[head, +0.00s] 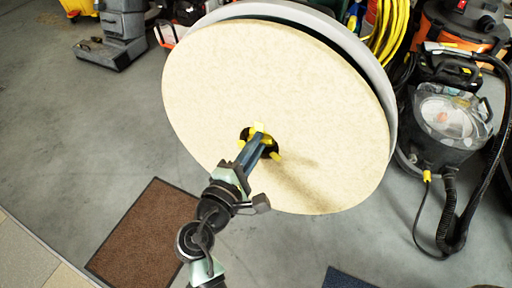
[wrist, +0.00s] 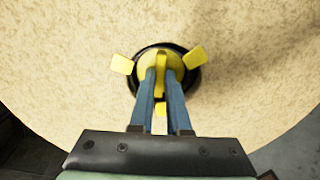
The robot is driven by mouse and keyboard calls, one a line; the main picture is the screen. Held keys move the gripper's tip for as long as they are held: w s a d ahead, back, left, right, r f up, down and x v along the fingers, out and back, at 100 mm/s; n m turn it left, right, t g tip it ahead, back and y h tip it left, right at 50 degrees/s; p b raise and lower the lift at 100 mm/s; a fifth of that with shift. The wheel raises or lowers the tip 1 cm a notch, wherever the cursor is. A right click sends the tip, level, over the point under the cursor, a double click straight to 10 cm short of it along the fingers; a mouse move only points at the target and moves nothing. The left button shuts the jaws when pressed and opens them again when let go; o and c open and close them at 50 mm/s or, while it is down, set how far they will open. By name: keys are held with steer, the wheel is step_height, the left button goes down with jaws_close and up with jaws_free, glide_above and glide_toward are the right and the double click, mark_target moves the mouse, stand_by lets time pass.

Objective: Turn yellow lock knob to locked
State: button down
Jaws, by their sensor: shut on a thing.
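The yellow lock knob (wrist: 161,62) sits in the dark round hole at the centre of a large cream buffer pad (head: 230,80). Three yellow tabs stick out around the knob, two at the upper sides and one below. In the head view the knob (head: 258,128) is partly hidden by my gripper. My gripper (wrist: 161,85) reaches in from below, with its two blue fingers on either side of the knob's central yellow ridge. The fingers are shut on that ridge. I cannot tell from the picture whether the knob is at locked.
A grey disc edge (head: 375,60) shows behind the pad. A black and clear vacuum machine (head: 445,115) with a hose stands at the right, below an orange one (head: 450,35). A brown mat (head: 150,230) lies on the grey floor at lower left.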

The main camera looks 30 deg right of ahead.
steer(key=m+b, duration=0.3)
steer(key=m, duration=0.1)
steer(key=shift+m, duration=0.3)
steer(key=c, duration=1)
jaws_free()
steer(key=shift+o, duration=0.2)
steer(key=shift+a, duration=0.1)
steer(key=p+v, duration=0.1)
steer(key=v, duration=0.7)
steer(key=shift+s+a, duration=0.3)
steer(key=shift+s, duration=0.05)
